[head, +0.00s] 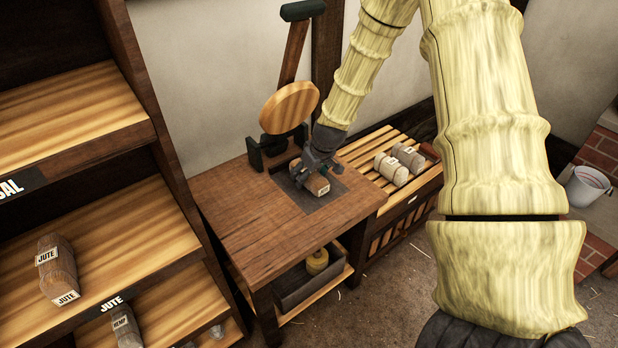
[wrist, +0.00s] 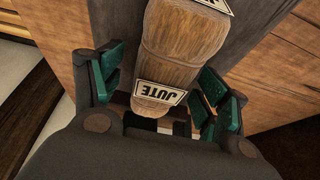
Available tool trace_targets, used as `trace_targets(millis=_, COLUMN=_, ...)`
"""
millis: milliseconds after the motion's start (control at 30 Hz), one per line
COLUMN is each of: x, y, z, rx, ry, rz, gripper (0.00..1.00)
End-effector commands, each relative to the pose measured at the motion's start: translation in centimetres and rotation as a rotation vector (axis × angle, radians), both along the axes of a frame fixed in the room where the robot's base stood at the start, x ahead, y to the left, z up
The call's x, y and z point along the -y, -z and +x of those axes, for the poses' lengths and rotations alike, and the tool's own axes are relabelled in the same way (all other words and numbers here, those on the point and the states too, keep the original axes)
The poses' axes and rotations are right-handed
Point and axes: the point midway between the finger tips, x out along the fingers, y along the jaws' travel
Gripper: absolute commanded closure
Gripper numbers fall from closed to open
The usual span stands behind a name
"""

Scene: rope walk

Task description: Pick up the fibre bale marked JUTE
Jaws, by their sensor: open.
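A brown fibre bale marked JUTE (wrist: 180,52) lies on the dark plate of the wooden bench. Its white label faces my gripper in the wrist view. The same bale shows in the head view (head: 317,186), partly hidden by my gripper. My gripper (wrist: 163,92) is open, with its green-padded fingers on either side of the bale's near end. I cannot tell whether a pad touches it.
A round wooden disc on a lever (head: 290,108) stands behind the plate. Pale bales (head: 391,168) lie on a slatted crate (head: 372,148) to the right. A bale marked HEMP (head: 126,328) is on the lower left shelf. The bench's front left top (head: 240,215) is clear.

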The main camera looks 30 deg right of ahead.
Motion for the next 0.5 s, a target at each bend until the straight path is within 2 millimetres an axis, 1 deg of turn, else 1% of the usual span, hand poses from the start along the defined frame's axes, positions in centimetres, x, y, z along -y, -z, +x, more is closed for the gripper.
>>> trace_targets(millis=100, x=-0.02, y=0.57, z=0.25, rx=0.000, ry=-0.001, rz=0.000, gripper=0.25)
trace_targets(millis=367, x=-0.02, y=0.65, z=0.29, rx=0.000, ry=-0.001, rz=0.000, gripper=0.25)
trace_targets(millis=500, x=-0.01, y=0.64, z=0.28, rx=0.000, ry=-0.001, rz=-0.001, gripper=0.51)
